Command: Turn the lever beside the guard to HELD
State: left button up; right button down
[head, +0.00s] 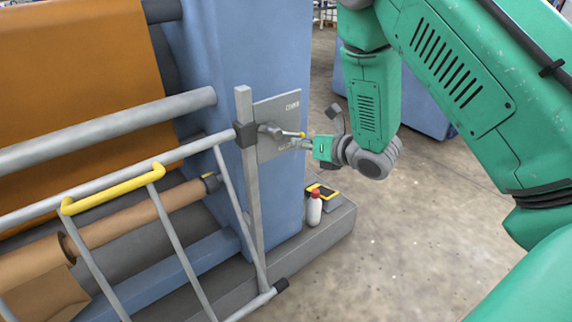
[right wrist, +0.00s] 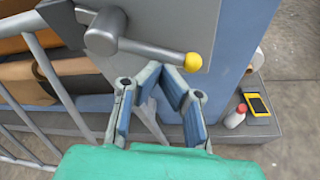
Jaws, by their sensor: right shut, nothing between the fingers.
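The lever (head: 284,132) is a grey bar on a round hub, mounted on a grey plate (head: 277,108) beside the guard. It ends in a yellow knob (head: 301,135). In the right wrist view the lever (right wrist: 150,51) points right and slightly down from its hub, and the yellow knob (right wrist: 193,62) is at the bar's right end. My right gripper (head: 297,145) is shut and empty, its fingertips (right wrist: 162,70) just below the bar, left of the knob. I cannot tell whether they touch it. My left gripper is not in view.
The guard (head: 163,202) is a barred frame with a yellow handle (head: 112,191), in front of brown rolls. A red-capped white bottle (head: 314,209) and a yellow-and-black device (head: 322,190) stand on the grey plinth. Open floor lies to the right.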

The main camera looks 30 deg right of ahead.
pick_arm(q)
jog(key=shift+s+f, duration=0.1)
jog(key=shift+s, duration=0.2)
pick_arm(e)
jog(key=shift+w+d+r, duration=0.1)
jog(key=shift+d+r, duration=0.1)
jog(key=shift+r, duration=0.2)
jog(key=shift+a, duration=0.15)
jog(key=shift+a+r, duration=0.15)
jog(key=shift+a, duration=0.5)
